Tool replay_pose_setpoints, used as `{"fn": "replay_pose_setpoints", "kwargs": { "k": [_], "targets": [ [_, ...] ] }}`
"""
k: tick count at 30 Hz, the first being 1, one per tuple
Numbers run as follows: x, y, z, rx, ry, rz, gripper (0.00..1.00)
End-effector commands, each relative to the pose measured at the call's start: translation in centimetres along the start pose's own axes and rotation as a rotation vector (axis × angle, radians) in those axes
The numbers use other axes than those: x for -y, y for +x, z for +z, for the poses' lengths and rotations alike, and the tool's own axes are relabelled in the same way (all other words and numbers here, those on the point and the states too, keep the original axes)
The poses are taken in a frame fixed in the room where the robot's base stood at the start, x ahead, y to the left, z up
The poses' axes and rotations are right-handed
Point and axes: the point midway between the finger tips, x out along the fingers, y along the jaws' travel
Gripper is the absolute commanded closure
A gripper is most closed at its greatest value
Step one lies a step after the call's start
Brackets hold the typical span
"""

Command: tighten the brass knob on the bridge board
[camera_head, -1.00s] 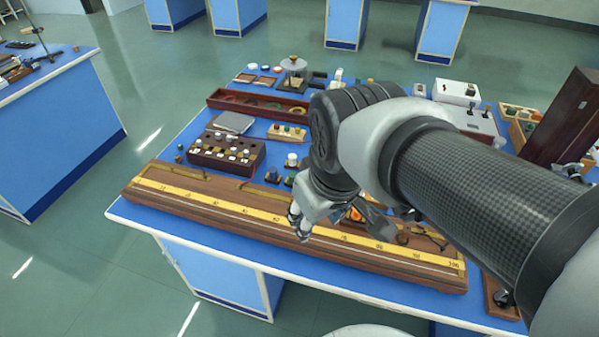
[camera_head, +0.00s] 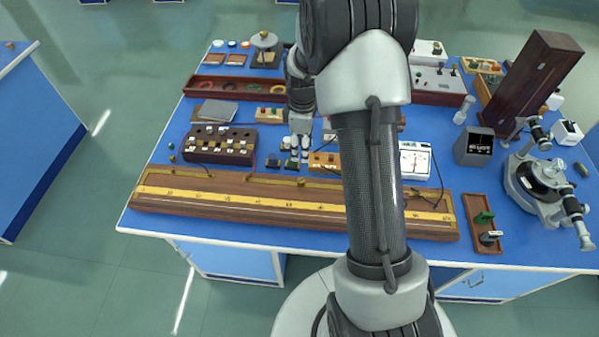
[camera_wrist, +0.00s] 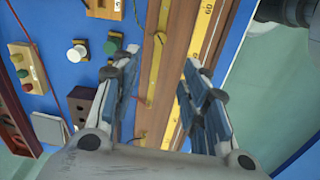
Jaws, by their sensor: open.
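The bridge board (camera_head: 180,203) is a long wooden board with a yellow scale, lying along the front of the blue bench. Brass strips run along its back side. A small brass knob (camera_head: 300,182) shows at the gap between strips; in the wrist view a small rounded brass piece (camera_wrist: 161,38) shows on the strip, and I cannot tell its details. My gripper (camera_head: 298,152) hangs near the middle of the board, at its back side in the head view. In the wrist view my gripper (camera_wrist: 160,68) is open and empty, its fingers on either side of the board's brass strip.
A dark plug box (camera_head: 220,146) stands behind the board's left half. A white meter (camera_head: 415,160) stands behind its right half. A microscope-like instrument (camera_head: 540,180) and a small wooden tray (camera_head: 482,212) stand at right. Small terminals and blocks crowd behind the gripper.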

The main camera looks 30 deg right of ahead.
Motion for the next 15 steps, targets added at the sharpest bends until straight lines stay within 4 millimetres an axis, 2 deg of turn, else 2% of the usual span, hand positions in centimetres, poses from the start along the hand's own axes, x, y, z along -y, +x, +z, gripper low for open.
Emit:
{"fn": "replay_pose_setpoints", "kwargs": {
  "k": [15],
  "targets": [
    [0.2,11.3,0.1,0.002,0.002,-0.004,0.59]
  ]
}}
